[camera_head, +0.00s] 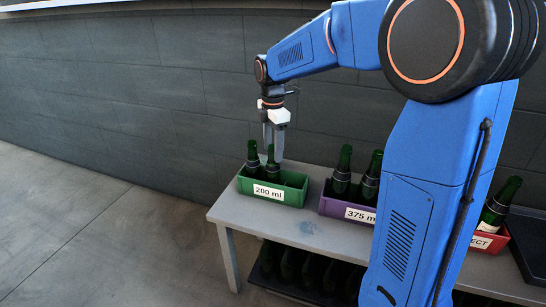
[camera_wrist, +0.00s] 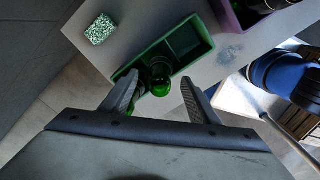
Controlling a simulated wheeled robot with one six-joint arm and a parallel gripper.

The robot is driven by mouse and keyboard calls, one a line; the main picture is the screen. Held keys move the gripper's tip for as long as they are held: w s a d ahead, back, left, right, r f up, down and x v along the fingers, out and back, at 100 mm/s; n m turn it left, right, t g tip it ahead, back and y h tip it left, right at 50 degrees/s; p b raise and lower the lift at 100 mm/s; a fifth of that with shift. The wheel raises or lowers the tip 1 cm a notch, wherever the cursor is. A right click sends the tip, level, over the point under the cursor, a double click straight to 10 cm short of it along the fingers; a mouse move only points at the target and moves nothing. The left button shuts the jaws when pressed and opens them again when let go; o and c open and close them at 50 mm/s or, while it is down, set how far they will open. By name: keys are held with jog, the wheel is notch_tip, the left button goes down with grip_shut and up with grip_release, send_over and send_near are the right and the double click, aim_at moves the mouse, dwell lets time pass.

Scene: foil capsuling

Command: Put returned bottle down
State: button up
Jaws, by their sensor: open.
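The green box (camera_head: 290,189), labelled 200 ml, stands at the left end of the grey table. Two dark green bottles stand upright in it, a left one (camera_head: 252,158) and a right one (camera_head: 271,170). My gripper (camera_head: 274,150) points down at the box, with its fingertips at the height of the bottle necks. In the wrist view the fingers are open and apart, with a bottle top (camera_wrist: 160,72) between them. A second green bottle (camera_wrist: 139,88) is partly hidden by the left finger. The right compartment of the box looks empty. I cannot tell which bottle was returned.
A purple box (camera_head: 329,205) labelled 375 ml holds two bottles to the right. A red box (camera_head: 486,243) with a tilted bottle (camera_head: 500,200) is further right. A speckled block (camera_wrist: 100,29) lies near the green box. More dark bottles stand on the lower shelf (camera_head: 300,270).

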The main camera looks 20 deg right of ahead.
notch_tip(320, 180, up, 8)
jog(key=shift+f, duration=0.2)
jog(key=shift+s+d+r, duration=0.1)
jog(key=shift+s+d, duration=0.05)
jog(key=shift+s, duration=0.25)
jog(key=s+d+m+t, duration=0.2)
jog(key=s+d+m, duration=0.2)
jog(key=s+m, duration=0.85)
jog(key=s+d+f+m+t, duration=0.1)
jog(key=s+f+m, duration=0.2)
jog(key=s, duration=0.7)
jog(key=s+d+f+m+t, duration=0.1)
jog(key=s+f+m, duration=0.3)
jog(key=s, duration=0.6)
jog(key=shift+d+f+t, duration=0.35)
jog(key=shift+f+t, duration=0.05)
jog(key=shift+f, duration=0.2)
